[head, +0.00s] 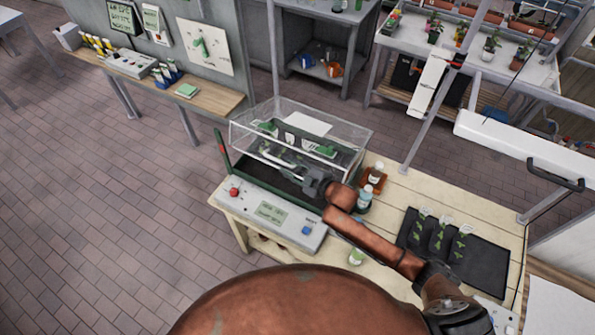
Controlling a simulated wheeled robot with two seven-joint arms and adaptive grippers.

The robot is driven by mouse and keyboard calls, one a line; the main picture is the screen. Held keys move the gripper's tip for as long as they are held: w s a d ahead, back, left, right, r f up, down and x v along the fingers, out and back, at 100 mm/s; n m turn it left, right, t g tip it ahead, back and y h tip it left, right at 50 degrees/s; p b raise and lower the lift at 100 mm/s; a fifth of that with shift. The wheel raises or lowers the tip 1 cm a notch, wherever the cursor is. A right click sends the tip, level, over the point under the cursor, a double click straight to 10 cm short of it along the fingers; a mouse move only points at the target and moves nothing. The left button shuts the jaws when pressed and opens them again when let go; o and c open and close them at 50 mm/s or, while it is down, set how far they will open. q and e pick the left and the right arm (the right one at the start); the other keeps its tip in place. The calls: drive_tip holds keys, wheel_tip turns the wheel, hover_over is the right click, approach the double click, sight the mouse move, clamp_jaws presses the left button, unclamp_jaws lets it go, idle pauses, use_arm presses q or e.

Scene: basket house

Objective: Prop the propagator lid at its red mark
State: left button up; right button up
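The propagator (272,190) is a dark green tray on the wooden bench, with small green-labelled items inside. Its clear lid (350,134) is tilted, its front edge raised above the tray's front rim. A thin dark green post (225,154) with a red mark (221,141) stands at the tray's left front corner. My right gripper (279,164) reaches in from the right at the pale handle (264,153) on the lid's front and looks shut on it; the fingertips are small and partly lost against the tray. My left gripper is not in view.
A grey control box (271,217) with a display, a red button and a blue button sits in front of the tray. Bottles (365,197) stand right of it, near my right arm. A black mat (475,250) holds seedlings. Open floor lies left.

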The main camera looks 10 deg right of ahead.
drive_tip(key=v, duration=0.6)
idle(0.4)
